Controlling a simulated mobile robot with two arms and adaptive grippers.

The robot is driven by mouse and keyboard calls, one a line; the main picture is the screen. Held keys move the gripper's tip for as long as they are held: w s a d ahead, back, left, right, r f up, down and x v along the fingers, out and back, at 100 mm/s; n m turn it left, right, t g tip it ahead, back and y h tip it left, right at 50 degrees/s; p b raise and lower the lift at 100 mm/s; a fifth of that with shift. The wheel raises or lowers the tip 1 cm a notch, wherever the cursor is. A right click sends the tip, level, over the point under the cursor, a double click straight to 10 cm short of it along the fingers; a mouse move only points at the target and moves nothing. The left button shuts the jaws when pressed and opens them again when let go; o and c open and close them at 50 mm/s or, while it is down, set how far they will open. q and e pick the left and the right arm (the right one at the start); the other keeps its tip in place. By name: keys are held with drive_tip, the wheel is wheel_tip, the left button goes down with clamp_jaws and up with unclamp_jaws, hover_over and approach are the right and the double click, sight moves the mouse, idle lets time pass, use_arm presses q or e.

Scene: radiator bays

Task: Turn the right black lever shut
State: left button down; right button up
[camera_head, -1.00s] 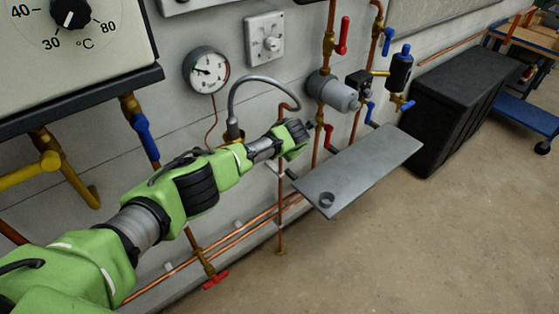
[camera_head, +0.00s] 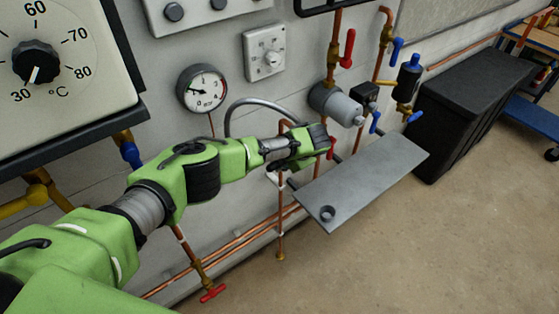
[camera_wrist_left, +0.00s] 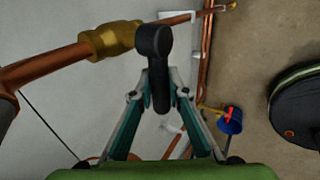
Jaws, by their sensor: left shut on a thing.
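In the left wrist view a black lever (camera_wrist_left: 155,65) with a rounded head stands by a brass fitting (camera_wrist_left: 112,40) on a copper pipe. It lies roughly crosswise to that pipe in the picture. My left gripper (camera_wrist_left: 158,98) is shut on the lever's lower part, one finger on each side. In the head view my left gripper (camera_head: 318,143) is close to the wall, below the grey cylinder. It hides the lever there, so I cannot tell which black lever it holds. My right gripper is in neither view.
A grey shelf (camera_head: 370,175) sticks out just below and right of my gripper. A red lever (camera_head: 347,48), a blue lever (camera_head: 375,122) and a grey cylinder (camera_head: 335,103) crowd the wall nearby. A black chest (camera_head: 470,110) stands farther right. The floor in front is clear.

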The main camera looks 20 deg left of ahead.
use_arm(q)
drive_tip(key=c, duration=1.9)
unclamp_jaws()
drive_tip(key=v, duration=1.2)
drive_tip(key=shift+a, duration=0.1)
